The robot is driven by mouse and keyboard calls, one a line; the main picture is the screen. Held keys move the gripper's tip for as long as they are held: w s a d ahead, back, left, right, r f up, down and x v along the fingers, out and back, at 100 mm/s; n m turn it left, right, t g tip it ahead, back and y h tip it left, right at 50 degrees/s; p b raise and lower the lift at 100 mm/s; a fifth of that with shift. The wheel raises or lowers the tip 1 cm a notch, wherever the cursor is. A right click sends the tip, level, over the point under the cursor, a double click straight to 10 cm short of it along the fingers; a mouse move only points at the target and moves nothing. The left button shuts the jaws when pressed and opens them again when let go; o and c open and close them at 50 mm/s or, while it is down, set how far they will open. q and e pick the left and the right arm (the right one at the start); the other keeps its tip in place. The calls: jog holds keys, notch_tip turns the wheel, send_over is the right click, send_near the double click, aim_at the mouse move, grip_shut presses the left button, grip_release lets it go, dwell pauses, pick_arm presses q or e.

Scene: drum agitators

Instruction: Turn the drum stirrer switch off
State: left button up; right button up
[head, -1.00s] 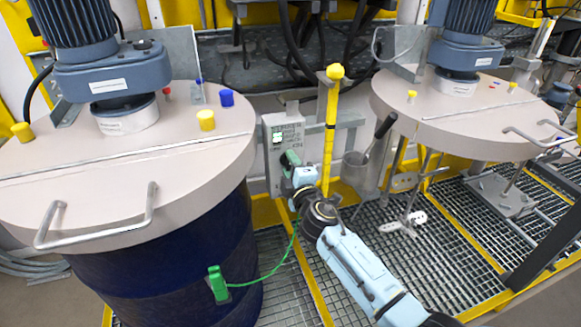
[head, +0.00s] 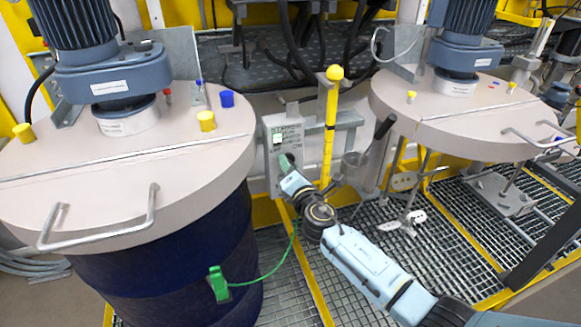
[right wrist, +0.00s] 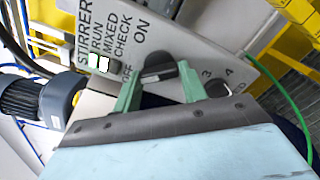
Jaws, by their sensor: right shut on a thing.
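The stirrer switch (right wrist: 158,73) is a black knob on a grey control box (head: 293,132), between the two drums. The right wrist view shows the box's STIRRER, OFF and ON lettering. The knob's long grip lies sideways, with its left end near OFF. My right gripper (right wrist: 160,84), with green fingers, is shut on the knob, one finger at each side. It also shows in the head view (head: 286,161), where it hides most of the knob. A small lamp window (head: 278,139) above the knob looks white in the head view. My left gripper is not in view.
A blue drum (head: 160,260) with a pale lid (head: 60,180) stands left of the box. A yellow post (head: 329,125) is just right of it. A second lid (head: 430,115) with a motor is at the right. A green cable (head: 275,268) hangs below my gripper.

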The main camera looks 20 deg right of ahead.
jog(key=shift+n, duration=0.4)
jog(key=o, duration=1)
jog(key=s, duration=0.9)
jog(key=s+p, duration=0.1)
jog(key=s, duration=0.3)
jog(key=shift+s+d, duration=0.25)
